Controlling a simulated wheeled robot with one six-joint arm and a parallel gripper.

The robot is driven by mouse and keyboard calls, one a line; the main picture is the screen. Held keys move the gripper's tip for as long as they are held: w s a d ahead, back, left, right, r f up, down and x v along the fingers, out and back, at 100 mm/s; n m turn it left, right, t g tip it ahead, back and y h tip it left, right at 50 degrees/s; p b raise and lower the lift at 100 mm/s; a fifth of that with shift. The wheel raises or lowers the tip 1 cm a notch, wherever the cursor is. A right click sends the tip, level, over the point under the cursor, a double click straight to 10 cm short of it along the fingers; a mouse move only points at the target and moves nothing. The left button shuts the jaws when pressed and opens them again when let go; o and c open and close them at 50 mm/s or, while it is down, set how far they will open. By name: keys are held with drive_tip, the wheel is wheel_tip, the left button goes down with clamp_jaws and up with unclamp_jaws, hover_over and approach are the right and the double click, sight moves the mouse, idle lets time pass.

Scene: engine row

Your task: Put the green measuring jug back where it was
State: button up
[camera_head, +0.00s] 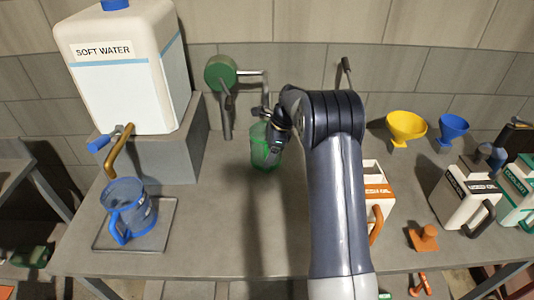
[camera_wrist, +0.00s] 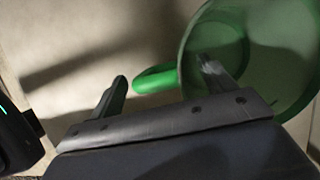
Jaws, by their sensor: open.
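The green measuring jug (camera_head: 260,154) stands on the bench near the back wall, left of my arm. My gripper (camera_head: 271,138) is at the jug and partly covers it in the head view. In the wrist view the jug (camera_wrist: 270,60) fills the upper right, with its handle (camera_wrist: 155,77) pointing left. My gripper (camera_wrist: 163,88) is open there, with the handle between the two fingers. The right finger overlaps the jug's rim; I cannot tell whether it touches.
Left are a soft water tank (camera_head: 130,75) and a blue jug (camera_head: 128,207) on a tray (camera_head: 163,235). Right are a yellow funnel (camera_head: 405,127), a blue funnel (camera_head: 452,126) and oil cans (camera_head: 464,195). The bench front centre is clear.

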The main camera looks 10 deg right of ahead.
drive_tip(key=v, duration=1.1)
drive_tip(key=shift+r+b, duration=0.25)
drive_tip(key=shift+b, duration=0.15)
drive_tip(key=shift+d, duration=0.1)
idle(0.6)
